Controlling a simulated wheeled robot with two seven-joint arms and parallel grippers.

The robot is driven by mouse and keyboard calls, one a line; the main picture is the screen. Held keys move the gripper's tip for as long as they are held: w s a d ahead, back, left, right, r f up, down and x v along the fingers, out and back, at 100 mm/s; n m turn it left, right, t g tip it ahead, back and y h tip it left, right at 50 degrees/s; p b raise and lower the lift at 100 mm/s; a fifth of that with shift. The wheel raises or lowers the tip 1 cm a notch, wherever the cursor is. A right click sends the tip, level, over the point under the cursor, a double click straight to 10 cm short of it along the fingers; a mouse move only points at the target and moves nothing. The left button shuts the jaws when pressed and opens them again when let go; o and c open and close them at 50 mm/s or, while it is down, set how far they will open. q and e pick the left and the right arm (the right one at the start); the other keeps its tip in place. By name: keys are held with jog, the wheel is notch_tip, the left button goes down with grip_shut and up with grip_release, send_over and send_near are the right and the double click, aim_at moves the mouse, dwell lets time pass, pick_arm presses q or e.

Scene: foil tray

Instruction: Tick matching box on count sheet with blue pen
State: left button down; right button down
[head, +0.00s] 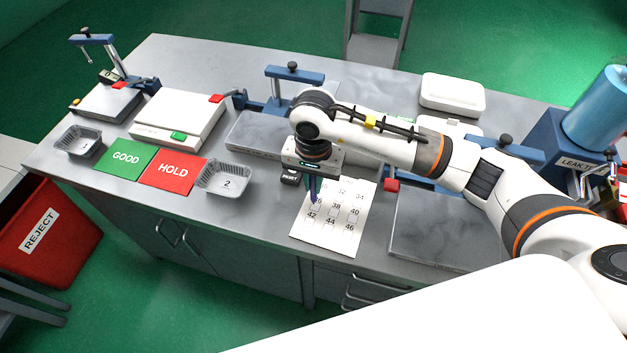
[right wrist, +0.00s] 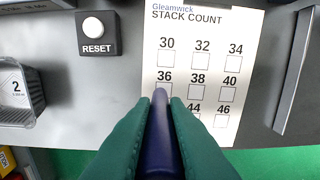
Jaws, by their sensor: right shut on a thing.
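The count sheet (head: 345,233) lies flat near the front edge of the grey bench. In the right wrist view the sheet (right wrist: 196,14) reads "STACK COUNT" with printed boxes numbered 30 to 46. My right gripper (right wrist: 160,128) is shut on the blue pen (right wrist: 158,140), which points down at the sheet. The pen tip shows at the box under 36; whether it touches the paper I cannot tell. Box 42 is hidden behind the pen and fingers in the right wrist view. The right gripper (head: 314,190) also shows in the head view. My left gripper is not in view.
A foil tray marked 2 (head: 224,180) stands left of the sheet, beside the red HOLD mat (head: 173,172) and green GOOD mat (head: 126,158). Another foil tray (head: 79,142) is farther left. A RESET button (right wrist: 93,28) sits beside the sheet. A red REJECT bin (head: 40,235) stands off the bench.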

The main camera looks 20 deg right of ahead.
jog(key=shift+f+b, duration=0.25)
jog(key=shift+b, duration=0.1)
dwell(0.9)
jog(key=shift+s+b, duration=0.4)
jog(key=shift+b, duration=0.3)
dwell(1.1)
jog(key=shift+w+d+f+b, duration=0.15)
jog(key=shift+d+b, duration=0.35)
jog(key=shift+b, duration=0.85)
dwell(1.5)
dwell(0.4)
notch_tip(320, 180, up, 6)
jog(key=p, duration=0.2)
jog(key=shift+p, duration=0.35)
jog(key=shift+w, duration=0.1)
dwell(0.4)
